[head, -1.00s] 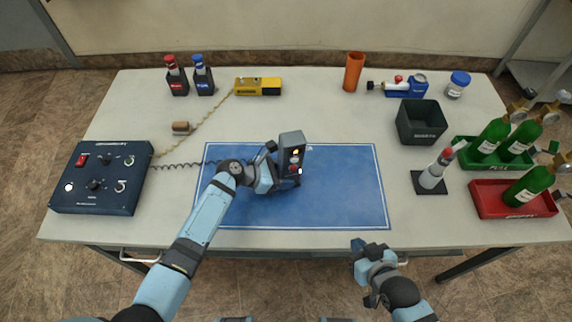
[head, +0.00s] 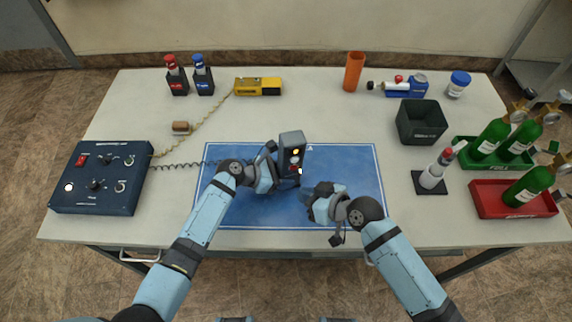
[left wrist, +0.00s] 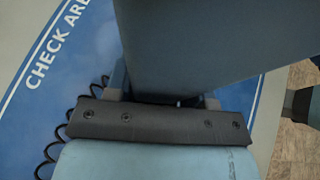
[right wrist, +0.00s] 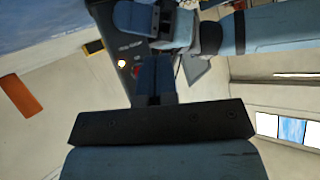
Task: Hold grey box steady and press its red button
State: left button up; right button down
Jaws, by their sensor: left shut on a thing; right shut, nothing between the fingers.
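The grey box (head: 291,148) stands upright over the blue mat (head: 350,170), with a lit yellowish lamp and a red button (head: 295,168) on its face. My left gripper (head: 272,170) is shut on the box from its left side; the box also fills the left wrist view (left wrist: 210,45). My right gripper (head: 306,194) is shut and empty, just to the lower right of the box. In the right wrist view its closed fingertips (right wrist: 155,62) point toward the box face (right wrist: 135,60), where the lamp shows. I cannot tell whether they touch it.
A dark blue control unit (head: 100,178) sits at the left, with a coiled cable running to the box. The right part of the mat is clear.

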aim_at(284, 174)
pick_arm(q)
jog(key=shift+f, duration=0.1)
pick_arm(e)
jog(key=shift+w+a, duration=0.3)
jog(key=shift+w, duration=0.65)
jog(key=shift+w+a, duration=0.25)
jog(key=shift+w, duration=0.7)
jog(key=shift+w, duration=0.1)
dwell(0.4)
jog(key=shift+w+a, duration=0.15)
jog(key=shift+w, duration=0.15)
jog(key=shift+w, duration=0.25)
dwell(0.5)
jog(key=shift+s, duration=0.65)
jog(key=s+d, duration=0.2)
jog(key=s, duration=0.3)
jog(key=shift+s, duration=0.4)
